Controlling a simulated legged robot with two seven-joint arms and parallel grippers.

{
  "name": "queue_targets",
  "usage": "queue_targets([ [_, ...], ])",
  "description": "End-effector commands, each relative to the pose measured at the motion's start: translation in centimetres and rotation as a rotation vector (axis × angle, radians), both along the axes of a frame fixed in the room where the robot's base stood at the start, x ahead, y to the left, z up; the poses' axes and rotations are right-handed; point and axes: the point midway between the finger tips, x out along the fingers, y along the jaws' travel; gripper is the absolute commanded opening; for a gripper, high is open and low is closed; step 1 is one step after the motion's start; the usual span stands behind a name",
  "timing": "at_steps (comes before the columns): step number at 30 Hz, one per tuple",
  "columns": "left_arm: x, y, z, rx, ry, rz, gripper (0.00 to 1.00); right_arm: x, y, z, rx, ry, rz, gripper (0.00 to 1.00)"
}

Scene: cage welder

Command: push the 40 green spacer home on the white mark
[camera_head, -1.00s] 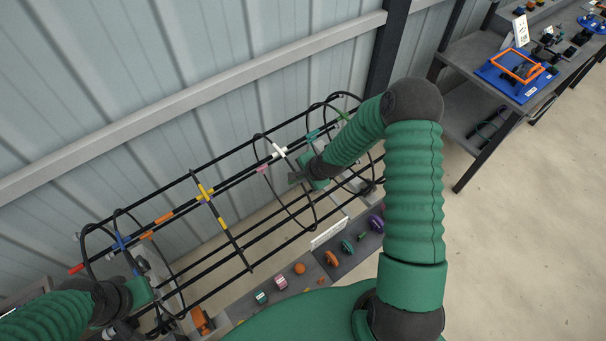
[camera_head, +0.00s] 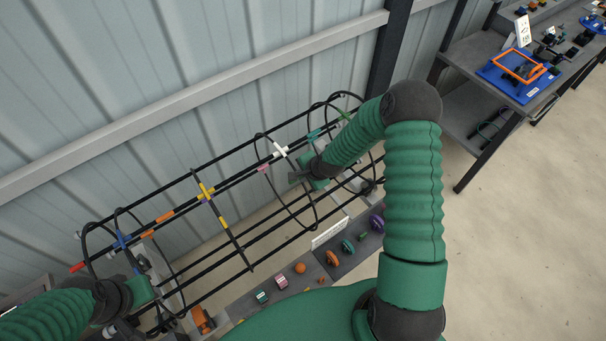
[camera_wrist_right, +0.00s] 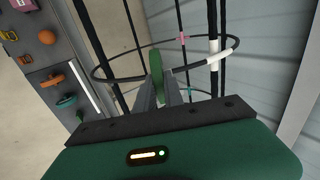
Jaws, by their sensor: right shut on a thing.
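The cage is a long frame of black bars and hoops. The white mark (camera_head: 280,151) is on its bars, up and left of my right gripper; white bands also show in the right wrist view (camera_wrist_right: 214,50). My right gripper (camera_head: 296,179) reaches in among the bars. In the right wrist view its fingers (camera_wrist_right: 160,92) are shut on the green spacer (camera_wrist_right: 156,62), a thin piece seen nearly edge-on. The spacer overlaps a hoop; I cannot tell whether it touches it. My left gripper (camera_head: 150,290) is at the cage's left end, its fingers not clear.
Yellow, orange, blue, pink and teal marks sit on the bars. A grey parts tray (camera_head: 352,250) with orange, teal and purple pieces lies in front. A workbench (camera_head: 470,60) stands at the right; a corrugated wall is behind. The floor at right is clear.

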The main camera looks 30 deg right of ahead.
Motion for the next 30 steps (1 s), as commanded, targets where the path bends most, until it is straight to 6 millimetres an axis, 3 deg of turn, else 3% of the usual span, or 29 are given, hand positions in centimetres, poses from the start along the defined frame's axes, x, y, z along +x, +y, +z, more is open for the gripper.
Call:
queue_targets([
  [9,0.0,0.0,0.0,0.0,0.0,0.0,0.36,0.4,0.0,-0.7,0.0,0.0,-0.001,0.0],
  [10,0.0,0.0,0.0,0.0,0.0,0.0,0.36,0.4,0.0,-0.7,0.0,0.0,-0.001,0.14],
  [16,0.0,0.0,0.0,0.0,0.0,0.0,0.36,0.4,0.0,-0.7,0.0,-0.001,-0.001,0.38],
  [25,0.0,0.0,-0.1,0.0,0.0,0.0,0.36,0.4,0.0,-0.6,-0.001,-0.001,0.0,0.38],
  [30,0.0,0.0,-0.8,0.0,0.0,0.0,0.36,-0.7,-0.2,1.2,-0.001,-0.003,-0.002,0.38],
])
